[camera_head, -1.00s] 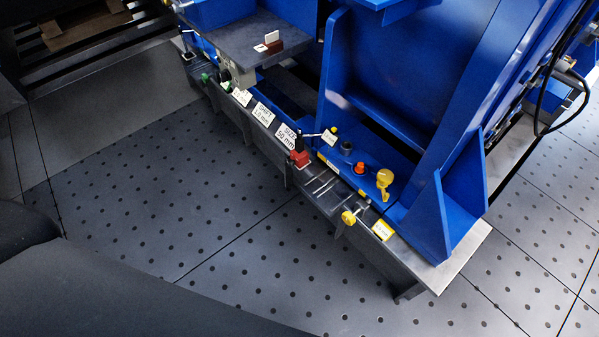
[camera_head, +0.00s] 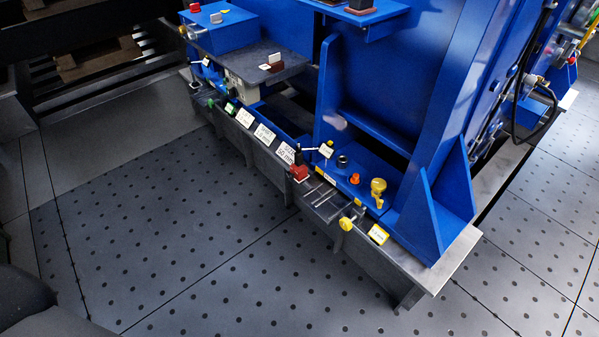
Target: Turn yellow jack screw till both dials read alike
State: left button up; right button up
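A yellow screw head (camera_head: 346,223) sticks out at the front edge of the grey base rail, near its right end. A second yellow part (camera_head: 378,187), a round knob with a stem, stands upright on the blue machine foot behind it. I cannot tell for sure which is the jack screw. A dark round fitting (camera_head: 342,161) and an orange cap (camera_head: 354,178) are on the foot. No dial face can be read. Neither gripper is in view.
The blue machine frame (camera_head: 385,80) rises behind the rail (camera_head: 445,262). A red block (camera_head: 299,173) with a black handle and several white label cards (camera_head: 264,134) line the rail. The perforated floor (camera_head: 230,260) in front is clear. A black cable (camera_head: 530,120) hangs at right.

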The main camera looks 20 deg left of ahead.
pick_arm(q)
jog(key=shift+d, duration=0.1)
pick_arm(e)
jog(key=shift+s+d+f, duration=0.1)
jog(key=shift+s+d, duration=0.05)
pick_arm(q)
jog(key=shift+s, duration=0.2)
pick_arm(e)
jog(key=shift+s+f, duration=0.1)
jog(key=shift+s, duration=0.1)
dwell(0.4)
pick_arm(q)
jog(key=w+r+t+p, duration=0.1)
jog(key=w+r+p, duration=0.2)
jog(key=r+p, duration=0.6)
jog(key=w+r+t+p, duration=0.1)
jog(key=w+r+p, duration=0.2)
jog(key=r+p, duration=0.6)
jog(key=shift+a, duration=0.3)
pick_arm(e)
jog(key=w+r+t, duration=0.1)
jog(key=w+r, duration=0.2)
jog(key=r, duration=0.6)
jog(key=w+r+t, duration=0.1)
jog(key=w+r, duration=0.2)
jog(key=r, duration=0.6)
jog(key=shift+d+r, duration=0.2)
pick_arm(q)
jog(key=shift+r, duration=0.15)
